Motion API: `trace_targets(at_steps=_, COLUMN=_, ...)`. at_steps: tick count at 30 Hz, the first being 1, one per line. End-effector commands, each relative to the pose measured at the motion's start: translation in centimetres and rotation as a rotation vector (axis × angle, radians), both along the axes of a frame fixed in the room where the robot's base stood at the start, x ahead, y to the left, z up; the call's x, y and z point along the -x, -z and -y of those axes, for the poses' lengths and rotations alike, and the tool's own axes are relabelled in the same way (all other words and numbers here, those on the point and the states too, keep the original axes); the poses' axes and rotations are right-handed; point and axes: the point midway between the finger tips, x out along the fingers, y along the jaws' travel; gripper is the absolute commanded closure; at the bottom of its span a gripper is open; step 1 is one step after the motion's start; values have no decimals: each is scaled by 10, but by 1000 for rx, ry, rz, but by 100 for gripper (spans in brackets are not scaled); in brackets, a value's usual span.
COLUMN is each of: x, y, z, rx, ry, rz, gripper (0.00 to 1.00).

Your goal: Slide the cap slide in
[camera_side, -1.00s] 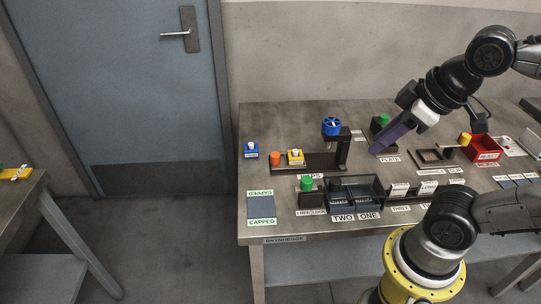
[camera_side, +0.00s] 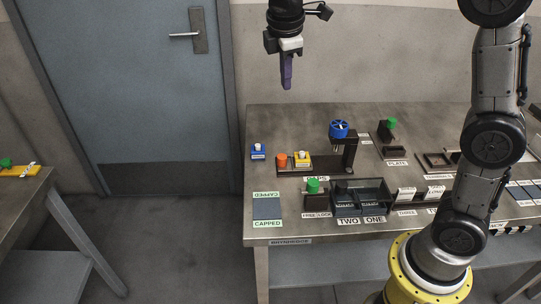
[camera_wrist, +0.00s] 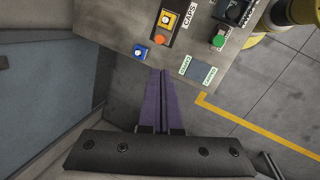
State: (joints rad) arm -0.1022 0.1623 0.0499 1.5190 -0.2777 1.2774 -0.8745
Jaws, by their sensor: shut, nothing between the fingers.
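The cap fixture is a dark base (camera_side: 320,170) with an upright post and a blue handwheel (camera_side: 338,129). On its left end, clear of the post, sit an orange knob (camera_side: 282,160) and a yellow block with a white top (camera_side: 302,159). The wrist view shows the same orange knob (camera_wrist: 158,39) and yellow block (camera_wrist: 167,18) at the top. My gripper (camera_side: 287,86), with long purple fingers, is shut and empty. It hangs high above and behind the table's back left, apart from the fixture. The wrist view shows its fingertips (camera_wrist: 161,71) together.
A blue block (camera_side: 258,151) stands left of the fixture. The CAPPED mat (camera_side: 267,208) is empty at the front left. A green-knobbed part (camera_side: 313,190) and black bins (camera_side: 361,195) stand in front. A green-knobbed plate fixture (camera_side: 387,130) is behind right.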

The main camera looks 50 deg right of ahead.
Motion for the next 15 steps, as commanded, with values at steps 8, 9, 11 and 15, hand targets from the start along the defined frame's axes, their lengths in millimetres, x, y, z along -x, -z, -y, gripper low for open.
trace_targets(at_steps=8, x=-66, y=68, z=-15, rx=71, ry=-104, rz=-149, gripper=100)
trace_targets(at_steps=9, x=-73, y=80, z=-18, rx=78, ry=-114, rz=-169, gripper=100)
trace_targets(at_steps=11, x=-83, y=98, z=-22, rx=88, ry=-123, rz=-197, gripper=100)
trace_targets(at_steps=15, x=-98, y=139, z=-31, rx=104, ry=-141, rz=-254, gripper=100)
